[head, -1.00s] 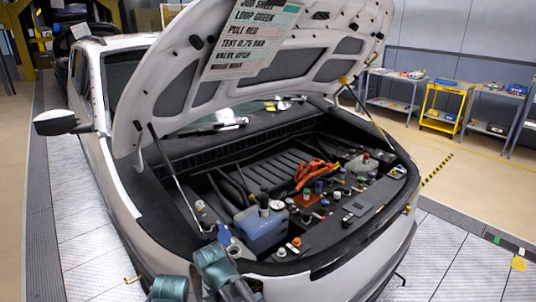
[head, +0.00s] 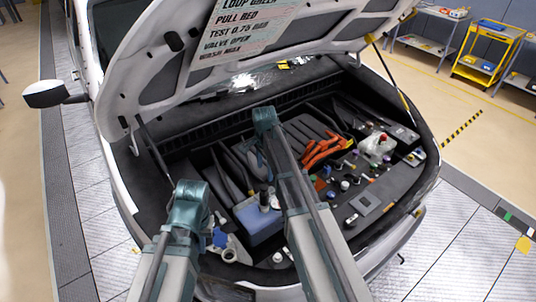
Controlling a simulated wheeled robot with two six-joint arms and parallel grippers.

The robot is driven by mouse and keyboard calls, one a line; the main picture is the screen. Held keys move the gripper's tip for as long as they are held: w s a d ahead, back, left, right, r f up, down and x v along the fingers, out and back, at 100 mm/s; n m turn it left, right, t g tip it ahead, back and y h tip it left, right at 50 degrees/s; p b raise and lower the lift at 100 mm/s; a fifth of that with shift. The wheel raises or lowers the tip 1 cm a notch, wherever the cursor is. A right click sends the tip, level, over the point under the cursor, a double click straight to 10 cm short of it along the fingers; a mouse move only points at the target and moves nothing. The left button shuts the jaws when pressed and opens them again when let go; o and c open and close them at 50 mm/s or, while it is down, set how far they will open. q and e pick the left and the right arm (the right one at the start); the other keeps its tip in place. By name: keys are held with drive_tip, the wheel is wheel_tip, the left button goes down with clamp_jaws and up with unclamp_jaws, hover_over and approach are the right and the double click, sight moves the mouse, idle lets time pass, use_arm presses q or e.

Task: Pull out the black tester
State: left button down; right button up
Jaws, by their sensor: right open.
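A dark upright fitting (head: 265,199) stands on the blue tank (head: 256,224) in the engine bay; it looks like the black tester, but it is too small to be sure. My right arm reaches up over the bay, just right of the tank, and bends down at its top. My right gripper (head: 266,173) is open and mostly hidden behind the arm, near the back of the tank. My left arm bends over the bay's front left corner, left of the tank. My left gripper (head: 208,236) is largely hidden by its own arm; its jaws cannot be made out.
The raised hood with a job sheet (head: 240,32) hangs above the bay. Orange cables (head: 322,150), several coloured caps and a pale reservoir (head: 375,146) lie to the right. A grey bracket (head: 236,250) sits at the front left. Trolleys (head: 485,55) stand far right.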

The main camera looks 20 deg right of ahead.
drive_tip(key=shift+f, duration=0.15)
drive_tip(key=b, duration=1.4)
approach(264, 203)
drive_tip(key=f, duration=0.2)
drive_tip(key=w+f, duration=0.1)
drive_tip(key=d+f, duration=0.1)
drive_tip(key=f, duration=0.1)
drive_tip(key=shift+w+f, duration=0.3)
drive_tip(key=shift+w, duration=0.1)
drive_tip(key=shift+c, duration=0.3)
clamp_jaws()
drive_tip(key=c, duration=0.5)
unclamp_jaws()
drive_tip(key=shift+c, duration=0.2)
drive_tip(key=c, duration=0.5)
drive_tip(key=shift+n, duration=1.6)
drive_tip(key=shift+c, duration=0.2)
